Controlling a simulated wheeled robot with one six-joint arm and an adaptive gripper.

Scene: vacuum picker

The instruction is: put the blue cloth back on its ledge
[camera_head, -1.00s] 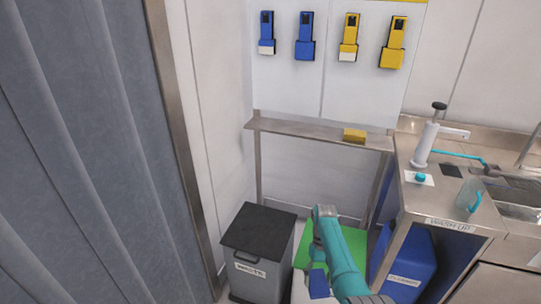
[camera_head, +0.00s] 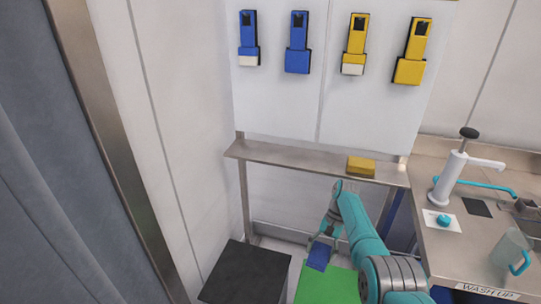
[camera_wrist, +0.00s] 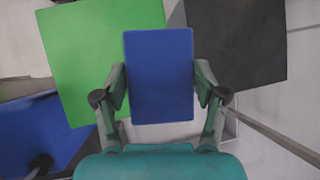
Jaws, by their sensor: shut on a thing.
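The blue cloth (camera_wrist: 160,75) is a flat blue rectangle held between the two fingers of my gripper (camera_wrist: 160,92). The cloth also shows in the head view (camera_head: 319,257), hanging below my gripper (camera_head: 328,232). My gripper is shut on the cloth, in front of and lower than the ledge. The steel ledge (camera_head: 290,156) runs along the wall under the hanging board. A yellow cloth (camera_head: 361,166) lies on the ledge's right part. The left and middle of the ledge are bare.
A black-lidded bin (camera_head: 246,272) stands below left of the ledge, beside a green surface (camera_head: 325,288). Blue and yellow holders (camera_head: 298,42) hang on the board above. A counter with a soap pump (camera_head: 449,178) and jug (camera_head: 510,252) stands at right.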

